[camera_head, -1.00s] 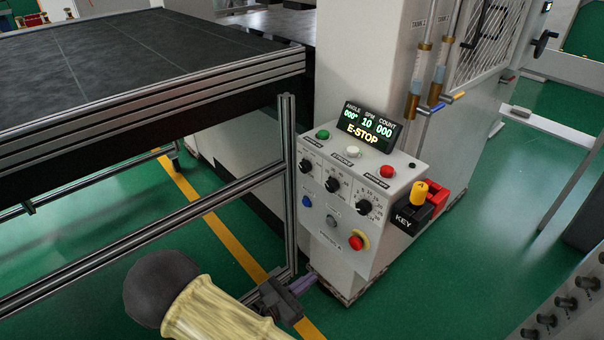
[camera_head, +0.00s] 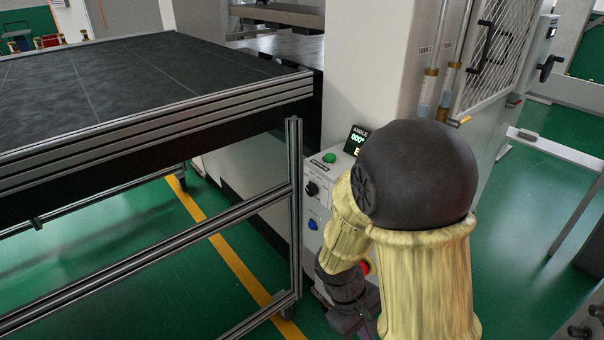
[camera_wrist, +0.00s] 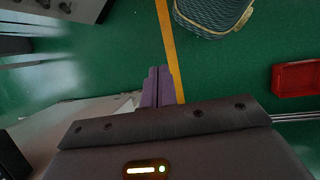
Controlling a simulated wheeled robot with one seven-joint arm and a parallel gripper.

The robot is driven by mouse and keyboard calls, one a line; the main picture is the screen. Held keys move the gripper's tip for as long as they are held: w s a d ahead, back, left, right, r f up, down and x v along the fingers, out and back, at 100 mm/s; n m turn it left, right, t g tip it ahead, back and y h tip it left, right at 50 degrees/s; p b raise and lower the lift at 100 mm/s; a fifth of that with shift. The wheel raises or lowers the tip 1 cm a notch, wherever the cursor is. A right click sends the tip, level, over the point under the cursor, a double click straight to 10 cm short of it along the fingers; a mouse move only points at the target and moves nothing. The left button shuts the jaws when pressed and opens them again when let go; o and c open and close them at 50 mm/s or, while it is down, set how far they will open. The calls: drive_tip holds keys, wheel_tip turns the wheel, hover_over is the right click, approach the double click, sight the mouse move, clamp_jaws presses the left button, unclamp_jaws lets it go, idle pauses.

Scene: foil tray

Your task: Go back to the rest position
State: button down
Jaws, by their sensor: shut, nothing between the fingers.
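My gripper (camera_wrist: 158,72) shows in the wrist view as two purple fingers pressed together, with nothing between them. It points down over the open green floor beside a yellow floor line (camera_wrist: 167,40). In the head view my bent arm, with its cream sleeve and dark round elbow, stands in front of the control box (camera_head: 321,172). My wrist is low in front of the box, and the fingertips are hard to make out there.
A dark-topped table (camera_head: 150,75) with a metal frame (camera_head: 293,200) stands left of the arm. A caged machine door (camera_head: 490,50) is behind. The wrist view shows a red bin (camera_wrist: 297,79) at right and a dark cream-trimmed container (camera_wrist: 213,14) at the top.

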wheel_tip(320, 180, up, 22)
drive_tip(key=w+d+m+t+y+p, duration=0.2)
drive_tip(key=m+t+y+p, duration=0.2)
drive_tip(key=p, duration=1)
drive_tip(key=m, duration=0.3)
drive_tip(key=shift+f+t, duration=0.25)
drive_tip(key=shift+t, duration=0.05)
drive_tip(key=shift+d, duration=0.1)
drive_tip(key=c, duration=2.1)
unclamp_jaws()
